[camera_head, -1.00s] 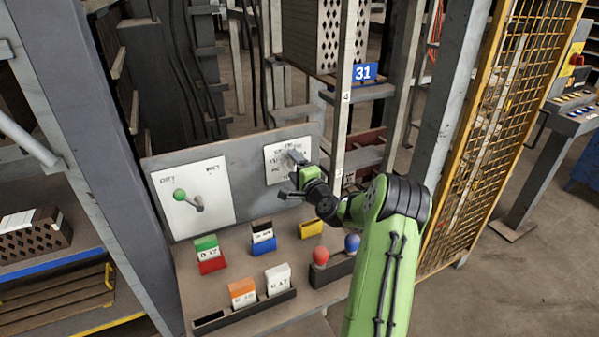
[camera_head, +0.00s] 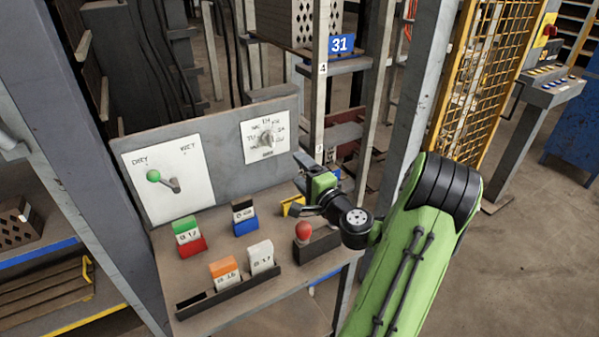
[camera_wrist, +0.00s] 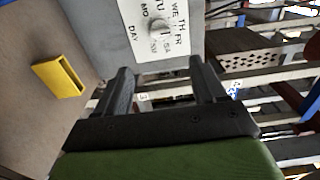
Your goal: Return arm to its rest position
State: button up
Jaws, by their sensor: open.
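My green arm with its black gripper (camera_head: 302,182) reaches in from the lower right in the head view. The gripper is over the right part of the small bench, in front of the grey upright panel. In the wrist view the two black fingers (camera_wrist: 163,85) stand wide apart with nothing between them. Beyond them is the white day plate with a round knob (camera_wrist: 160,32). The knob (camera_head: 266,138) is clear of the gripper in the head view. My arm and gripper partly hide a yellow block (camera_head: 291,206) on the bench.
The bench (camera_head: 190,265) holds coloured card blocks, a black tray (camera_head: 235,291) and a red ball (camera_head: 303,230) in a dark holder. A green-knobbed lever (camera_head: 154,176) is on the panel's left. Metal posts and a yellow mesh fence (camera_head: 490,75) stand behind and right.

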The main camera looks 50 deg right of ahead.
jog(key=w+a+r+n+g+y+p, duration=0.1)
jog(key=w+a+n+g+y+p, duration=0.2)
jog(key=a+n, duration=0.65)
jog(key=w+a+r+n+g+y+p, duration=0.1)
jog(key=a+r+n+g+y, duration=0.3)
jog(key=a, duration=1.1)
jog(key=s+a+r+n+g+h+p, duration=0.1)
jog(key=s+a+r+n+g+p, duration=0.1)
jog(key=s, duration=0.9)
jog(key=s+a+r+n+g+h+p, duration=0.1)
jog(key=s+a+r+n+g+p, duration=0.1)
jog(key=s, duration=0.9)
jog(key=a+r+n, duration=0.1)
jog(key=a+n, duration=0.1)
jog(key=n, duration=0.1)
jog(key=shift+s+a+r+n+g, duration=0.15)
jog(key=shift+s+a+n+g, duration=0.1)
jog(key=shift+a+n+g, duration=0.15)
